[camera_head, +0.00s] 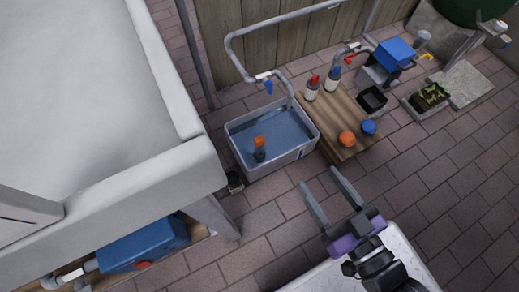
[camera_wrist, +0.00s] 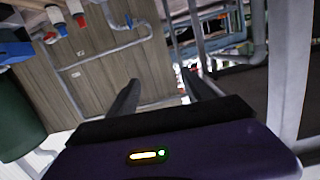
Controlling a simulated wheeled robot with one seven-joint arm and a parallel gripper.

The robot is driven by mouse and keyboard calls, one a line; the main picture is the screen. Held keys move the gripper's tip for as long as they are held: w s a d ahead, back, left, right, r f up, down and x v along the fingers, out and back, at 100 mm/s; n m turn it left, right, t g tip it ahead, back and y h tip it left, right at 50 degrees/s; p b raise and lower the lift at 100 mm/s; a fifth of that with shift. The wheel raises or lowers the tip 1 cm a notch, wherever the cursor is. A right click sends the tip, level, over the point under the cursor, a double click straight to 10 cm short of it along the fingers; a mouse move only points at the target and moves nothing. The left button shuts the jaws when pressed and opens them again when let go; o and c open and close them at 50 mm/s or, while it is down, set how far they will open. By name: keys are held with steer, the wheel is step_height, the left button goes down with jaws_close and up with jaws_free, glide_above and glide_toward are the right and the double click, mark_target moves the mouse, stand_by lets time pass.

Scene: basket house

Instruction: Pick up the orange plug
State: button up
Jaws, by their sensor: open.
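An orange-topped piece with a dark lower part (camera_head: 259,143) stands in the grey tub (camera_head: 240,158) with a blue inside, in the head view. A round orange piece (camera_head: 346,138) sits on the wooden board (camera_head: 335,112), beside a round blue piece (camera_head: 369,127). I cannot tell for sure which orange piece is the plug. My gripper (camera_head: 318,178) is open and empty, below and right of the tub in the head view. In the wrist view my open gripper (camera_wrist: 160,80) has nothing between its fingers, and neither orange piece shows.
A grey pipe (camera_head: 270,25) bends over the tub. A large white basin (camera_head: 90,90) fills the left. A black tray (camera_head: 372,99) is right of the board. Brick floor (camera_head: 430,190) is clear at right.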

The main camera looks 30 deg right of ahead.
steer(key=w+f+m+g+p, duration=0.1)
steer(key=w+f+p, duration=0.1)
steer(key=w+f, duration=0.7)
steer(key=w+f+p, duration=0.3)
steer(key=w+f, duration=0.2)
steer(key=w, duration=0.8)
steer(key=n+g, duration=0.2)
glide_toward(258, 137)
steer(key=x, duration=0.4)
steer(key=shift+w+a+f, duration=0.2)
steer(key=shift+w+f, duration=0.05)
steer(key=shift+w, duration=0.2)
steer(key=b+x, duration=0.1)
steer(key=x, duration=0.1)
steer(key=b+x, duration=0.1)
steer(key=x, duration=0.2)
steer(key=b+x, duration=0.1)
steer(key=x, duration=0.1)
steer(key=shift+w+d+f, duration=0.15)
steer(key=shift+d+f, duration=0.1)
steer(key=shift+f, duration=0.15)
jaws_close()
